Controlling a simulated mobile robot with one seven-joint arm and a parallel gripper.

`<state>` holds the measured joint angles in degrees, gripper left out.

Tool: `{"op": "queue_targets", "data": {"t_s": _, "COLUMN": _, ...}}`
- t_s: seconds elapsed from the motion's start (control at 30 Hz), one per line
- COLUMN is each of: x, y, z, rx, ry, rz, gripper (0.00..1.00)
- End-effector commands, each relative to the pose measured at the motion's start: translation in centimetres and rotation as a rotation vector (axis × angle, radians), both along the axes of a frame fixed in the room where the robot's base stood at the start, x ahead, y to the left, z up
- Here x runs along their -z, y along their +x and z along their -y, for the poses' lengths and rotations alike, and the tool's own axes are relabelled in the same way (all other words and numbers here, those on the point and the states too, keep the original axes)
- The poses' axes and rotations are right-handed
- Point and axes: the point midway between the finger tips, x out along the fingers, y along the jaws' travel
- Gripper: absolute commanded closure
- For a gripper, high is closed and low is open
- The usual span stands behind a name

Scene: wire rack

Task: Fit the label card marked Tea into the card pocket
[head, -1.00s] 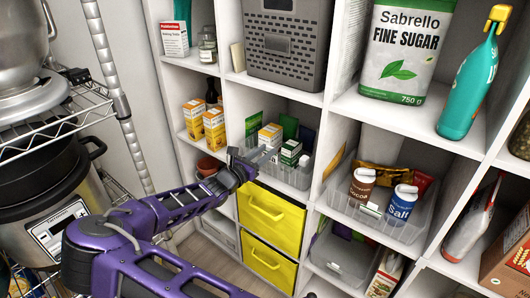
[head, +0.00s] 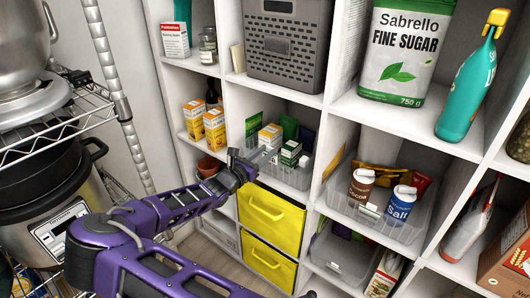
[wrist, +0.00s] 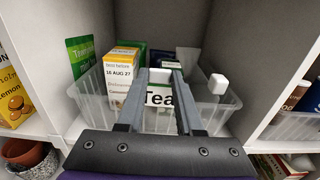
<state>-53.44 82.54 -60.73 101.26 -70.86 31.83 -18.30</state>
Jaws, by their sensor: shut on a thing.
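A white label card marked Tea (wrist: 158,97) is between the fingers of my gripper (wrist: 161,76) in the wrist view. The fingers hide the card's sides, and "Tea" reads upright. Behind it is a clear plastic bin (wrist: 218,117) holding tea boxes. The card is in front of the bin's front wall; I cannot tell whether it touches. The card pocket cannot be made out; the card and fingers cover the middle of the bin's front. In the head view my gripper (head: 266,157) is at the front of the same bin (head: 292,178).
Shelf walls stand on both sides of the bin. Yellow drawers (head: 272,216) are below it. Another clear bin (head: 345,206) with cocoa and salt jars is to the right. Yellow boxes (head: 204,122) and a terracotta pot (wrist: 22,150) are to the left.

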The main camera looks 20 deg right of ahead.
Motion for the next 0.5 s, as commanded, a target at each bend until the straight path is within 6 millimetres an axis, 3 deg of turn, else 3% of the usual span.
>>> {"op": "queue_targets", "data": {"t_s": 0.5, "x": 0.29, "y": -0.01, "z": 0.01, "rx": 0.0, "ry": 0.0, "rz": 0.0, "gripper": 1.0}}
